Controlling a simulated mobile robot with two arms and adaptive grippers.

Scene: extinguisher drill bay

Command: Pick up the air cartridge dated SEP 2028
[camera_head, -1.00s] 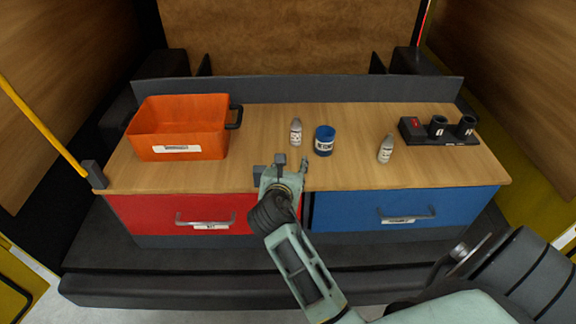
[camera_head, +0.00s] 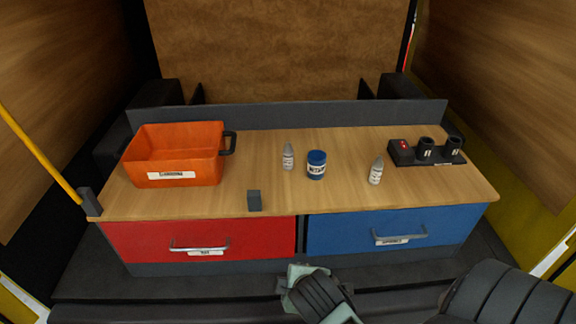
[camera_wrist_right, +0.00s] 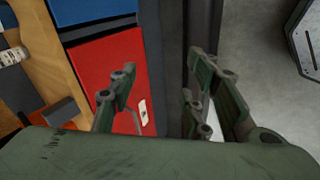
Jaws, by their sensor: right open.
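Two small grey-white cartridges stand upright on the wooden bench top. One cartridge (camera_head: 288,157) is left of the blue cup, the other cartridge (camera_head: 376,171) is right of it. Both carry labels too small to read, so I cannot tell which is dated SEP 2028. My right gripper (camera_head: 308,272) is low in front of the drawers, away from both cartridges. In the right wrist view the right gripper (camera_wrist_right: 158,100) is open and empty, beside the red drawer front. My left gripper is not in view.
A blue labelled cup (camera_head: 316,166) stands between the cartridges. An orange bin (camera_head: 172,178) is at the left, a black holder with two sockets (camera_head: 428,155) at the right. A grey block (camera_head: 254,201) sits at the front edge above the red drawer (camera_head: 200,240); a blue drawer (camera_head: 400,231) is beside it.

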